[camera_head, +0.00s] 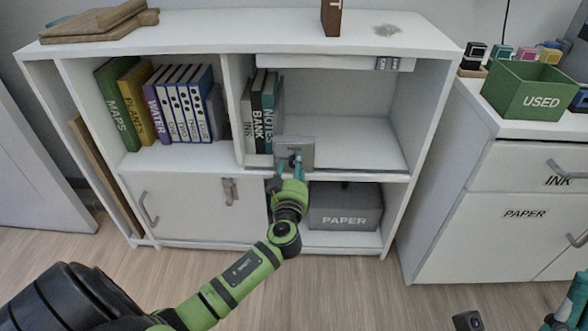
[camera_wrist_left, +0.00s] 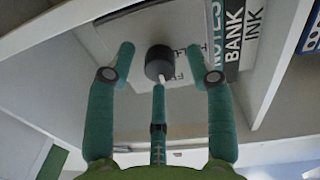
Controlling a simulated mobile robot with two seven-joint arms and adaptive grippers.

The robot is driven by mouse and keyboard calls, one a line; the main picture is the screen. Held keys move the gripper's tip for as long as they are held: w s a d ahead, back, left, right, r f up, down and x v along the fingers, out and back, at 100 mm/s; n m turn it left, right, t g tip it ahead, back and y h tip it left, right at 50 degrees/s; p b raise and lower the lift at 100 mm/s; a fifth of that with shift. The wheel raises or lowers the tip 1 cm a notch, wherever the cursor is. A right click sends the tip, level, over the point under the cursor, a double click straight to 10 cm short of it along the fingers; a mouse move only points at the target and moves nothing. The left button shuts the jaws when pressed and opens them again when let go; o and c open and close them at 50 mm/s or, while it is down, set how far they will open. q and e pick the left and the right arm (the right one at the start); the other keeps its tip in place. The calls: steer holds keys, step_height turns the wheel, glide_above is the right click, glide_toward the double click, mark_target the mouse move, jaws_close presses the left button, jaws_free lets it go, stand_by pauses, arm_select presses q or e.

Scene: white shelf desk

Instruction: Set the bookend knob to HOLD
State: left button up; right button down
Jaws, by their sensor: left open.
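The grey metal bookend (camera_head: 306,146) stands at the front of the middle shelf, right of the books. In the left wrist view its plate (camera_wrist_left: 188,25) carries a round dark knob (camera_wrist_left: 158,58) with a white pointer directed toward the bottom of the picture. Some lettering beside the knob is partly hidden and unreadable. My left gripper (camera_head: 289,165) is open in front of the bookend. Its teal fingers spread around the knob, with no clear contact. In the head view the knob is hidden. A teal part of my right gripper (camera_head: 578,296) shows at the right edge, mostly cut off.
Books labelled INK, BANK and NOTES (camera_head: 267,110) stand left of the bookend. The shelf floor (camera_head: 360,150) to its right is clear. A grey PAPER box (camera_head: 345,207) sits in the compartment below. A green USED bin (camera_head: 530,90) stands on the right cabinet.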

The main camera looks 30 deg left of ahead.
arm_select(q)
steer(key=shift+w, duration=0.15)
jaws_close()
